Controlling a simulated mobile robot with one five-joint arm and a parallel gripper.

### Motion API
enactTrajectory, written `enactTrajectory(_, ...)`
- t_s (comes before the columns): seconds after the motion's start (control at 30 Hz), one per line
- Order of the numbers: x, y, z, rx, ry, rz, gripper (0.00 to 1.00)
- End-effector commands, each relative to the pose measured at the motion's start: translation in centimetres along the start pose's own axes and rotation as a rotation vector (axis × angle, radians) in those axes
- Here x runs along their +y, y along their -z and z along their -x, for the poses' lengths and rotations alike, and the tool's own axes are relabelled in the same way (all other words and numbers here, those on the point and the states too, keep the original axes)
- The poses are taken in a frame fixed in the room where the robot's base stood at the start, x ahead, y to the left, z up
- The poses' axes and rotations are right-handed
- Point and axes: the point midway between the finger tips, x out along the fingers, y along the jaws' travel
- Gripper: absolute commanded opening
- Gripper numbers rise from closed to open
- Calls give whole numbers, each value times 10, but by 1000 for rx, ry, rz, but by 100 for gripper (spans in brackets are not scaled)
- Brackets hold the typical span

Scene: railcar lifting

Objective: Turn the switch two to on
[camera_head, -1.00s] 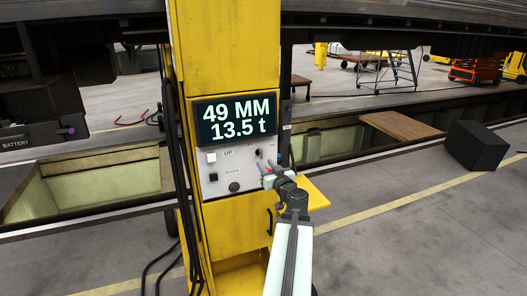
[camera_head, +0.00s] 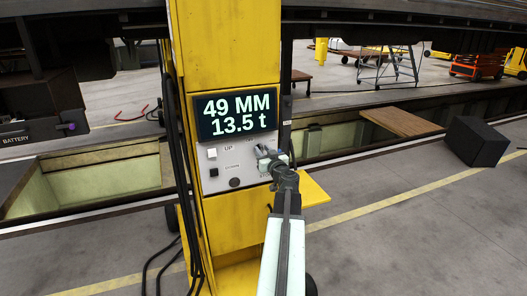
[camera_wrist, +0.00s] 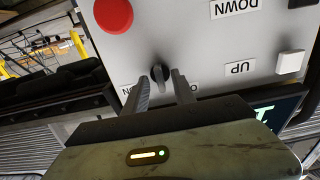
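The switch is a small black rotary knob (camera_wrist: 160,76) on the grey control panel (camera_head: 224,173) of the yellow column. In the wrist view, which is upside down, its grip looks roughly upright. One label (camera_wrist: 127,90) beside it is partly hidden by a finger, and a second label on its other side is mostly covered. No number shows on the knob. My gripper (camera_wrist: 160,77) is open, its fingertips on either side of the knob with gaps; contact is not visible. In the head view my gripper (camera_head: 265,155) covers the knob.
A red button (camera_wrist: 113,13), a white button (camera_wrist: 290,62) by the UP label and a black button (camera_head: 214,172) share the panel. The display (camera_head: 236,115) above reads 49 MM and 13.5 t. A yellow shelf (camera_head: 313,190) juts out right of the column.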

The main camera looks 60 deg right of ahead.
Motion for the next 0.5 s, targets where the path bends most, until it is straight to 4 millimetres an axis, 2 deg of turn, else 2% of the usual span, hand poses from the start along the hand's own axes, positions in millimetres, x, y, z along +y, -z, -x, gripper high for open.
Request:
enactTrajectory(0.03, 0, 0, 0, 0, 0, 0, 18)
enactTrajectory(0.1, 0, 0, 0, 0, 0, 0, 0)
enactTrajectory(0.2, 0, 0, 0, 0, 0, 0, 0)
enactTrajectory(0.23, 10, 0, -10, 0, 0, 0, 0)
enactTrajectory(0.3, 3, 0, -3, 0, 0, -1, 0)
enactTrajectory(0.5, 1, 0, 0, 0, -2, -32, 0)
